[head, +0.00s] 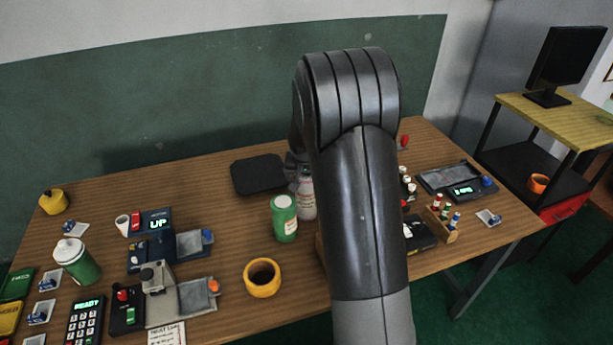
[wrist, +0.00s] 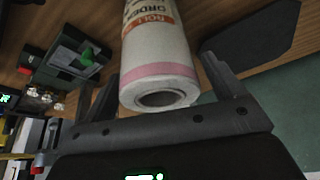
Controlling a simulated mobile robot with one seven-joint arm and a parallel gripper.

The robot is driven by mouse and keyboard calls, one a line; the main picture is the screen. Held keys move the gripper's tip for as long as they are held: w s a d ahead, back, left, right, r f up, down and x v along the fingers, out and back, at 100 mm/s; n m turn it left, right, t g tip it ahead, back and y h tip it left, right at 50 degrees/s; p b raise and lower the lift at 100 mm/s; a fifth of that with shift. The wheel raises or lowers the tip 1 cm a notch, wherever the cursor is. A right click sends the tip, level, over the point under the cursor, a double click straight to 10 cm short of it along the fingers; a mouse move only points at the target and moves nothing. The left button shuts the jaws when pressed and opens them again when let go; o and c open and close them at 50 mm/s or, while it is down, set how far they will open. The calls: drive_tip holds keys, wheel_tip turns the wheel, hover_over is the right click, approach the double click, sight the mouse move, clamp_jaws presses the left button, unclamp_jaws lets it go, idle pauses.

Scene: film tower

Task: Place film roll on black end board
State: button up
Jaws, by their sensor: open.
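The film roll (wrist: 160,55) is white with a pink band, orange lettering and a hollow core. In the wrist view it lies between the two fingers of my open gripper (wrist: 158,74), with no clear grip on it. In the head view the white roll (head: 307,200) stands on the table, partly hidden by my arm and beside a green container (head: 284,220). The black end board (head: 258,175) lies flat and bare at the table's back, left of the roll. It also shows in the wrist view as a dark flat shape (wrist: 262,32).
A yellow-orange ring-shaped cup (head: 262,278) stands at the front. Film devices (head: 165,250) and a green jar (head: 77,262) crowd the left. A small bottle rack (head: 441,222) and a dark scale-like device (head: 452,180) are right.

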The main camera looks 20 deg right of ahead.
drive_tip(key=v, duration=1.2)
drive_tip(key=s+a+r+n, duration=0.1)
drive_tip(key=s+a+r, duration=0.1)
drive_tip(key=s, duration=0.8)
drive_tip(key=s+a+r+n+t+y, duration=0.1)
drive_tip(key=s+r, duration=0.3)
drive_tip(key=s, duration=0.6)
drive_tip(key=s+a+r+n, duration=0.2)
drive_tip(key=s+a+r, duration=0.1)
drive_tip(key=s, duration=0.7)
drive_tip(key=shift+s+a+r+t+y, duration=0.2)
drive_tip(key=shift+a+t+y, duration=0.15)
drive_tip(key=shift+a, duration=0.3)
drive_tip(key=shift+o, duration=0.3)
drive_tip(key=shift+s+a+f, duration=0.1)
drive_tip(key=shift+s+f, duration=0.05)
drive_tip(key=shift+s, duration=0.45)
